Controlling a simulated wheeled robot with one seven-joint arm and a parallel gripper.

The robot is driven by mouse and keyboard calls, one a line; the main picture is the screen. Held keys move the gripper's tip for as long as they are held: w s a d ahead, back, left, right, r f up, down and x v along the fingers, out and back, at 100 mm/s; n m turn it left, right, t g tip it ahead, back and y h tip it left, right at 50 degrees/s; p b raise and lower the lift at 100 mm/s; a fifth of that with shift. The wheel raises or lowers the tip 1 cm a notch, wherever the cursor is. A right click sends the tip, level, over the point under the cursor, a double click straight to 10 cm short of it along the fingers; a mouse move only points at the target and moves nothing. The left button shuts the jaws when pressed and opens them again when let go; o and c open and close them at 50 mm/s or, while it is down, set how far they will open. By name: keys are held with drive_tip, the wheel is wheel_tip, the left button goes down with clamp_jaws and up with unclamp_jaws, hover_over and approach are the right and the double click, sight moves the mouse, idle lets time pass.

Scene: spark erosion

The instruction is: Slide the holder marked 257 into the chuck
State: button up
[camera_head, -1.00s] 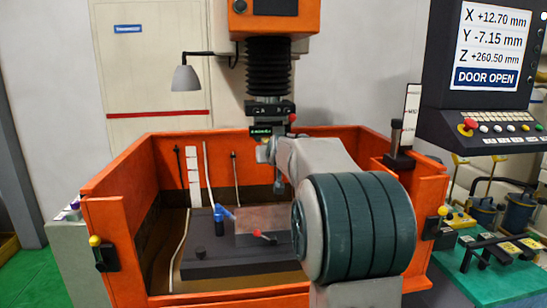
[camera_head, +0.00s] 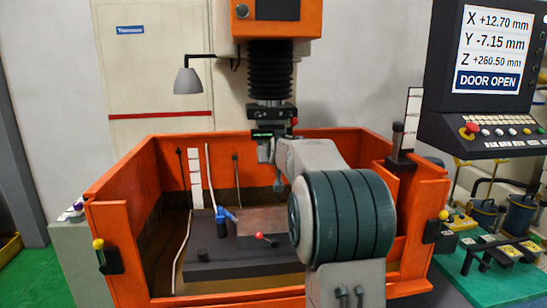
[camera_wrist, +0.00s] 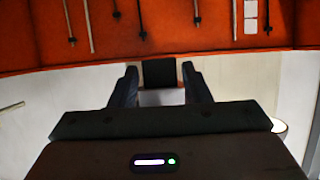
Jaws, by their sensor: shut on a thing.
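The chuck (camera_head: 272,128) hangs under the black bellows of the orange machine head, with a small green-lit display and a red-tipped lever at its right. My arm reaches up to just below it. My gripper (camera_wrist: 160,80) shows in the wrist view, its two dark fingers closed on a dark block with a pale part nearer the palm, which I take as the holder (camera_wrist: 158,72). No number is readable on it. In the head view my gripper and the holder are mostly hidden by my arm, so I cannot tell whether the holder touches the chuck.
The orange tank (camera_head: 105,215) surrounds the work area, its front low. Inside, a dark table (camera_head: 225,265) carries a blue-handled clamp and a red-knobbed lever. A lamp (camera_head: 187,80) hangs left of the bellows. The control screen (camera_head: 490,45) reads DOOR OPEN.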

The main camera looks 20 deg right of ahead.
drive_tip(key=shift+r, duration=0.1)
drive_tip(key=shift+w+d+p, duration=0.25)
drive_tip(key=shift+w+p, duration=0.2)
drive_tip(key=shift+w, duration=0.45)
drive_tip(key=shift+w+d+p, duration=0.25)
drive_tip(key=shift+w+p, duration=0.2)
drive_tip(key=shift+w, duration=0.4)
drive_tip(key=shift+w, duration=0.1)
drive_tip(key=shift+b, duration=0.45)
idle(0.4)
drive_tip(key=o, duration=1.8)
drive_tip(key=shift+f, duration=0.25)
drive_tip(key=shift+c, duration=0.2)
